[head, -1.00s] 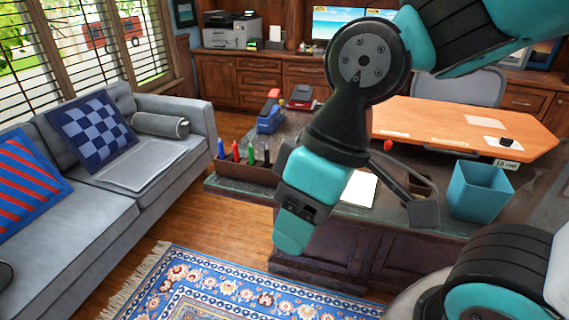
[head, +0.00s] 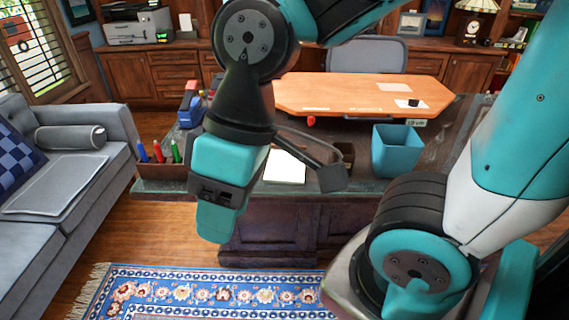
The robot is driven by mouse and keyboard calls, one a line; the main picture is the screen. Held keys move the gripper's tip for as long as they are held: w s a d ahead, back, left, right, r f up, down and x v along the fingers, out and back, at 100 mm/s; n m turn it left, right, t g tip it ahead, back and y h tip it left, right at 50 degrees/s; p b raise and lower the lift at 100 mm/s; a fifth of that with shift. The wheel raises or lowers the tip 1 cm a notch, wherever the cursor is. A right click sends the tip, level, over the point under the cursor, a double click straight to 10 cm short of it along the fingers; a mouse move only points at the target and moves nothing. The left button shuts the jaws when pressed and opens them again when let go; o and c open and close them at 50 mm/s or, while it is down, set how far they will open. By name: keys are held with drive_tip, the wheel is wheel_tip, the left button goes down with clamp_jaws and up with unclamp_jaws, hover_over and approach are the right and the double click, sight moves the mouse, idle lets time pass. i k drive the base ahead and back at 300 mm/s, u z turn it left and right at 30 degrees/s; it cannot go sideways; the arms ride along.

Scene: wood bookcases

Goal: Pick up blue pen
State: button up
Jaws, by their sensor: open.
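The blue pen (head: 142,151) stands upright at the left end of a low brown holder (head: 160,172) on the dark desk. A red pen (head: 158,152) and a green pen (head: 175,151) stand to its right. The lower end of the blue pen is hidden in the holder. My gripper (head: 275,155) is in the middle of the view, to the right of the pens and apart from them. One dark finger shows at its right; the other is hidden behind my teal wrist. The gripper is open, with nothing seen held in it.
A teal bin (head: 397,150) and white paper (head: 285,167) are on the dark desk (head: 440,150). A blue stapler-like object (head: 190,108) stands behind the holder. A grey sofa (head: 85,180) is at left, and a patterned rug (head: 190,292) lies on the floor in front.

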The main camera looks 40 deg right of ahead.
sight(141, 148)
drive_tip(key=u, duration=0.5)
drive_tip(key=i, duration=1.25)
drive_tip(key=z, duration=0.25)
